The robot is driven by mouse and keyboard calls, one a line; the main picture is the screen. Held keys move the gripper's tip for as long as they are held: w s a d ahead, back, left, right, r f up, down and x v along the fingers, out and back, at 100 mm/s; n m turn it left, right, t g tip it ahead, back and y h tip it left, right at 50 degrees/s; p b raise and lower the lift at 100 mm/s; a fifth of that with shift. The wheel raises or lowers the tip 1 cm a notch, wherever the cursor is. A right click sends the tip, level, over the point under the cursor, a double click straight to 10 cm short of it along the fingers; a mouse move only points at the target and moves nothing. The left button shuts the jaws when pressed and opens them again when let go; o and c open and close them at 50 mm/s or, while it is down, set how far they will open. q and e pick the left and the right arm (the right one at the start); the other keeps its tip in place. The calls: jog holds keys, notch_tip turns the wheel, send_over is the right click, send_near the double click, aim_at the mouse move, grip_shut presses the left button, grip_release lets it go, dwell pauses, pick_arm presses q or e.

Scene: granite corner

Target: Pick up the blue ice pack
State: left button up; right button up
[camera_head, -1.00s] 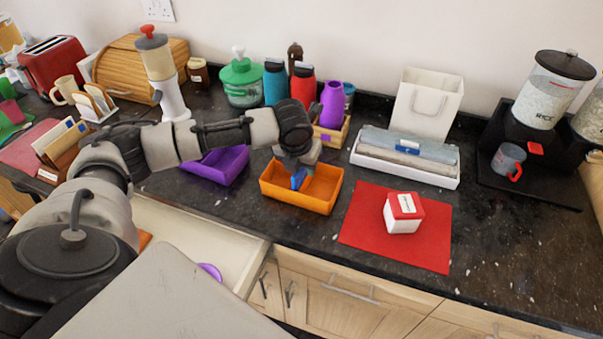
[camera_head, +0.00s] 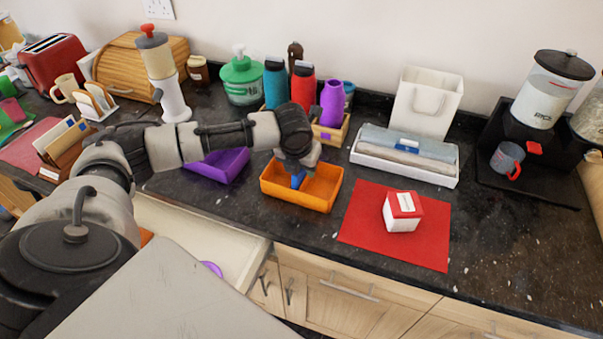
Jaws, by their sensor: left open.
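The blue ice pack (camera_head: 298,180) shows as a small blue patch inside the orange bin (camera_head: 325,188) on the dark counter. My left arm reaches in from the left, and its open left gripper (camera_head: 297,172) points down into the bin at the ice pack. The gripper and wrist hide much of the ice pack. I cannot tell whether the fingers touch it or stand around it. My right gripper is not in view.
A purple bin (camera_head: 222,166) stands left of the orange bin. A red mat (camera_head: 364,215) with a red-and-white box (camera_head: 403,212) lies to the right. Bottles (camera_head: 302,84) stand behind. A white tray (camera_head: 430,175) is at back right. An open drawer (camera_head: 190,228) is below.

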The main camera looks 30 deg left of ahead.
pick_arm(q)
jog(key=shift+c, duration=0.3)
grip_shut()
